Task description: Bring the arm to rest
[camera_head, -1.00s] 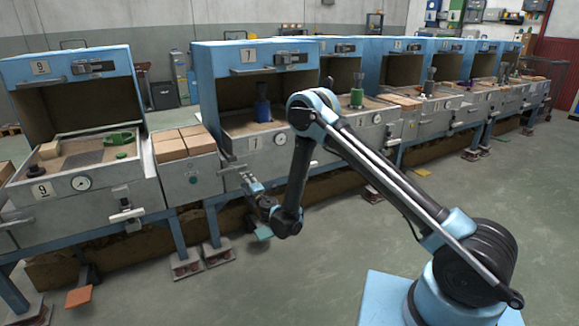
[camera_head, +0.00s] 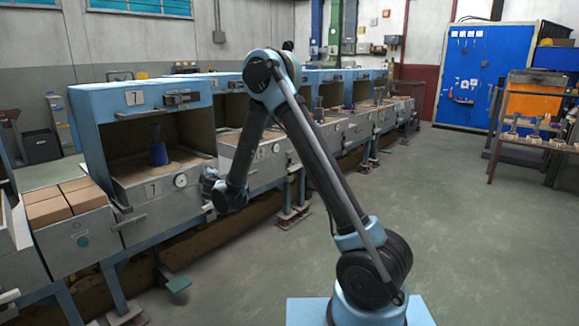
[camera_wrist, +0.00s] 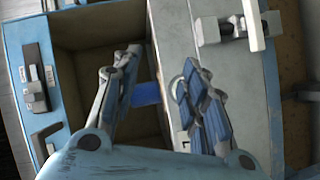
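My arm is bent, its elbow high and its forearm hanging down in the head view. My gripper (camera_head: 210,181) is at the low end, in front of the station marked 7 (camera_head: 146,96), small and partly blurred into the background. In the wrist view, my gripper (camera_wrist: 160,66) has its two fingers spread apart, with nothing held between them. Behind the gap I see a dark station opening and a patch of blue (camera_wrist: 147,93). I cannot tell whether the fingers touch the station.
A blue cylinder (camera_head: 158,154) stands inside station 7. Tan blocks (camera_head: 66,200) lie on the shelf to its left. More stations run back to the right. A blue cabinet (camera_head: 483,78) and a rack (camera_head: 530,128) stand at the far right. The grey floor (camera_head: 470,235) on the right is clear.

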